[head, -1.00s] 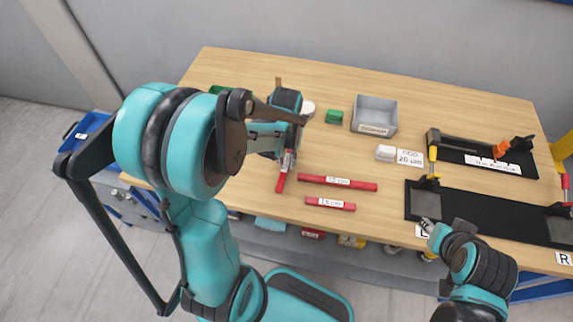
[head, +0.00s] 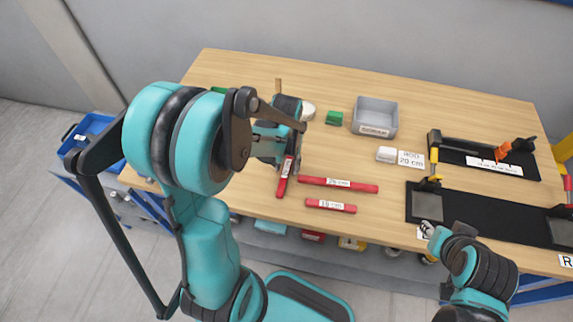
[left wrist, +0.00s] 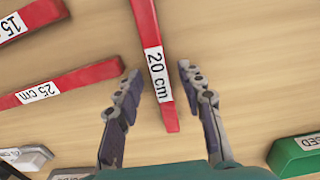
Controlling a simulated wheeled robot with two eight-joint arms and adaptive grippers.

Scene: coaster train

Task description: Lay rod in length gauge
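In the left wrist view the rod (left wrist: 157,62) lies between the two spread fingers of my left gripper (left wrist: 160,92), with a gap on each side. That gripper also shows in the head view (head: 292,150), empty over the rod's far end. My right gripper (head: 428,229) is by the front edge of the long black fixture (head: 480,215); its opening is too small to judge. A shorter black fixture (head: 465,150) with an orange part stands behind; its label is unreadable.
Red 25 cm (head: 338,184) and 15 cm (head: 330,206) rods lie right of the 20 cm rod.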

